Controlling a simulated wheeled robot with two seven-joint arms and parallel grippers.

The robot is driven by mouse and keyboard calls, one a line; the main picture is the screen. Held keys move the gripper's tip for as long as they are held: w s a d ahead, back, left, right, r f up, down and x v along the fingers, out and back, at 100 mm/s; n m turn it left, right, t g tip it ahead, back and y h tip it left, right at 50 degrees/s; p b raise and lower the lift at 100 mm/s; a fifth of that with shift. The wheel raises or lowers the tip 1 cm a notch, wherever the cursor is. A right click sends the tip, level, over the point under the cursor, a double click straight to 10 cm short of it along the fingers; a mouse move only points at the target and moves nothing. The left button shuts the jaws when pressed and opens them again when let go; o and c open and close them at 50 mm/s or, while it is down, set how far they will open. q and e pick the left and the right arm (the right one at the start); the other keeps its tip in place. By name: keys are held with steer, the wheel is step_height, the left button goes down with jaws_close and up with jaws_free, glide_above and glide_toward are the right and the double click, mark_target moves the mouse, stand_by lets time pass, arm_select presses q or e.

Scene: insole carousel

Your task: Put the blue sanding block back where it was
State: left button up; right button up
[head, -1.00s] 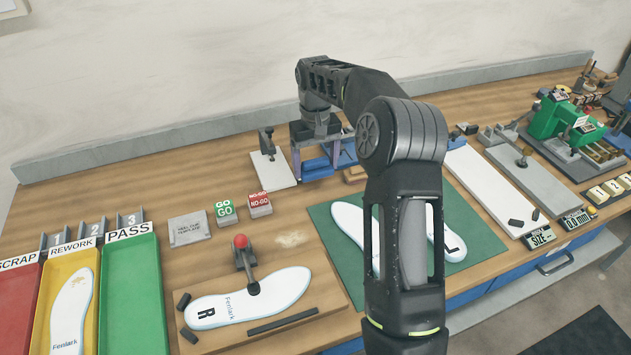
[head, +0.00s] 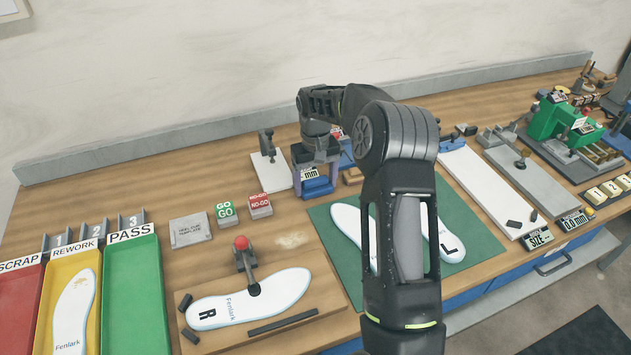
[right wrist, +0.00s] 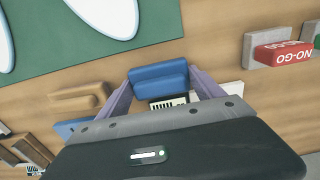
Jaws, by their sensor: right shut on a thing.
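My right gripper (head: 318,187) is at the back middle of the bench, between the white board with a small clamp and the green mat. Its purple-grey fingers are shut on the blue sanding block (head: 319,188). The right wrist view shows the block (right wrist: 159,76) between the two fingertips (right wrist: 160,84), lying across the gap. I cannot tell whether the block touches the bench top or hangs just above it. A label reading "mm" (head: 310,173) shows between the fingers, partly hidden. My left gripper is not in view.
A light wooden block (head: 352,176) lies close to the right of the gripper. The white board (head: 272,176) stands close on its left. The NO-GO block (head: 260,205) and GO block (head: 225,214) are nearer the front. The green mat (head: 345,270) holds insoles.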

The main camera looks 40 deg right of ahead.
mark_target(315, 179)
steer(key=shift+f, duration=0.2)
steer(key=o, duration=1.3)
step_height(315, 179, up, 12)
steer(key=shift+r+b, duration=0.25)
steer(key=shift+b, duration=0.3)
